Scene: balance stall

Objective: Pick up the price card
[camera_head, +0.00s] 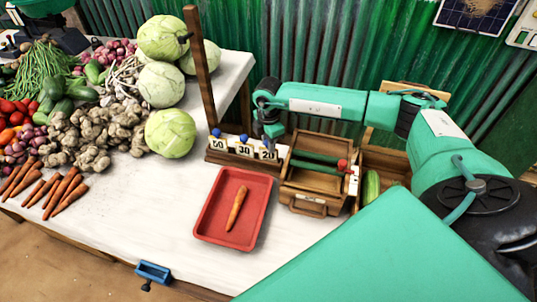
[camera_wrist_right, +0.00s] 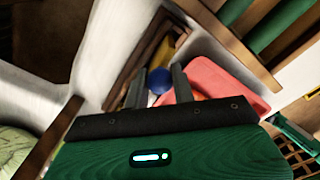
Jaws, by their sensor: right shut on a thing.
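Three price cards stand in a row on a wooden rack (camera_head: 216,157): the 50 card (camera_head: 218,144), the 30 card (camera_head: 243,150) and the 20 card (camera_head: 267,154). Blue knobs show on top of the 50 and 30 cards. My right gripper (camera_head: 269,138) reaches down onto the top of the 20 card and is shut on it, hiding its knob. In the right wrist view a blue knob (camera_wrist_right: 159,80) shows by my right fingers. The card appears still at the rack; I cannot tell whether it is lifted. My left gripper is not in view.
A red tray (camera_head: 207,219) with a carrot lies in front of the rack. A wooden box (camera_head: 313,180) with green bars and a red knob stands at its right. A wooden post (camera_head: 201,70) rises behind it. Cabbages (camera_head: 169,134) and other vegetables fill the left.

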